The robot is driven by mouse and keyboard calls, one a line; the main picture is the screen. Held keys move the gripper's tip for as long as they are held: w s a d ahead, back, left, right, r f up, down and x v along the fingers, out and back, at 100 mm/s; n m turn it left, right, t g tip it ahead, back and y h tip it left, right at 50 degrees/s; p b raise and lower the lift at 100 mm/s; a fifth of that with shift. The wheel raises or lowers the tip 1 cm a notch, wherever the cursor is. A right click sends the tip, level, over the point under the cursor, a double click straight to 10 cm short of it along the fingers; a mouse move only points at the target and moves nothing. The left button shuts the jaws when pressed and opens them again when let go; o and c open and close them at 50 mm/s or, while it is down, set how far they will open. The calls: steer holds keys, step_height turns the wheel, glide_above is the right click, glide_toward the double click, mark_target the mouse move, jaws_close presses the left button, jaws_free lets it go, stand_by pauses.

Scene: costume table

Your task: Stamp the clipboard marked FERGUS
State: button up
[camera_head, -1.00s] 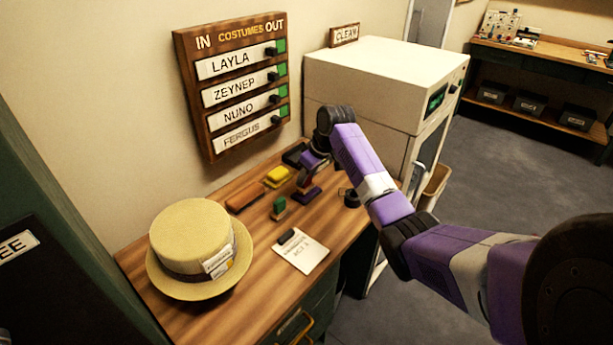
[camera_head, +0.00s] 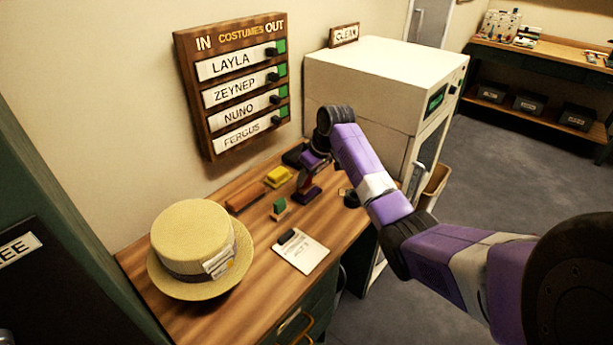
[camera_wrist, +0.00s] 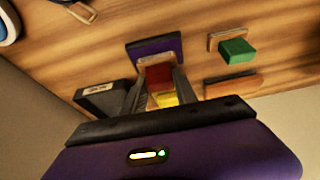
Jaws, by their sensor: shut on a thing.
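A clipboard (camera_head: 303,254) with white paper and a dark clip lies near the table's front edge. Its print seems to read ACT 1; I cannot make out a name on it. FERGUS shows on the bottom row of the wall board (camera_head: 242,137). My gripper (camera_wrist: 157,88) is low over the table, behind the clipboard, shut on a dark red block (camera_wrist: 160,76) with a wooden edge, which looks like a stamp. A purple slab (camera_wrist: 155,46) is directly beyond the block; I cannot tell whether it is part of it or a separate pad.
A straw hat (camera_head: 195,240) with tags sits at the left. A green block on wood (camera_head: 279,209), a yellow block (camera_head: 278,177), a brown block (camera_head: 244,200) and a black box (camera_wrist: 103,98) lie around the gripper. A white cabinet (camera_head: 365,85) stands behind at the right.

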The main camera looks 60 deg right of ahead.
steer(key=shift+r+p, duration=2.75)
steer(key=shift+r, duration=0.55)
steer(key=shift+f, duration=0.1)
